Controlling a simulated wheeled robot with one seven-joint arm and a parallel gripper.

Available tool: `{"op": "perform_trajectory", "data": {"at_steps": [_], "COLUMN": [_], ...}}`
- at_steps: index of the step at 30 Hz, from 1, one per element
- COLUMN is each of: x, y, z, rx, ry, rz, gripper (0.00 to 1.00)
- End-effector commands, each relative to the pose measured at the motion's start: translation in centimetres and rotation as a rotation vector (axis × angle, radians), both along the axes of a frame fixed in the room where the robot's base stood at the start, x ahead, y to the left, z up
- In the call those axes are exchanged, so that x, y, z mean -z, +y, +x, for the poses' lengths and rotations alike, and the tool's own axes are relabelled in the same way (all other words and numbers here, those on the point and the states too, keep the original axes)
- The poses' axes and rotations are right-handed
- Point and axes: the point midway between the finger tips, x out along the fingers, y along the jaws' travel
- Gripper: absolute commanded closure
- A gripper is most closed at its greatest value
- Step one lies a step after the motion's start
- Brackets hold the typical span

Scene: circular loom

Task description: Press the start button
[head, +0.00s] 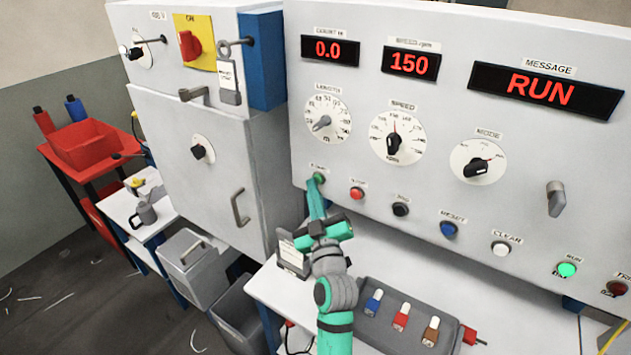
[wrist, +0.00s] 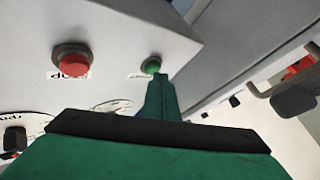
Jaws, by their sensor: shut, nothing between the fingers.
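The green start button (head: 319,178) is at the lower left of the white control panel. It also shows in the wrist view (wrist: 151,66), just past my fingertips. My gripper (head: 316,190) is shut and empty, its green fingers pointing up at the button. In the wrist view the fingertips (wrist: 158,77) appear at the button's edge; I cannot tell whether they touch it. The red button (head: 357,193) is to the right of the start button and appears large in the wrist view (wrist: 73,61). The message display (head: 545,88) reads RUN.
A black button (head: 401,209), a blue button (head: 449,229) and a white button (head: 501,249) continue the row. A lit green lamp (head: 567,269) is at the right. Below the panel, a grey tray (head: 380,330) with small coloured items lies on the white table.

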Motion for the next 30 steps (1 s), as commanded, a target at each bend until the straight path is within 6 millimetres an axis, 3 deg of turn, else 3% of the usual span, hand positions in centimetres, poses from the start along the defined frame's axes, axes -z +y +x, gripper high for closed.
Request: {"op": "perform_trajectory", "data": {"at_steps": [30], "x": [0.1], "y": [1.8], "z": [-2.4], "rx": [-0.001], "ry": [0.001], "rz": [0.001], "gripper": [1.0]}}
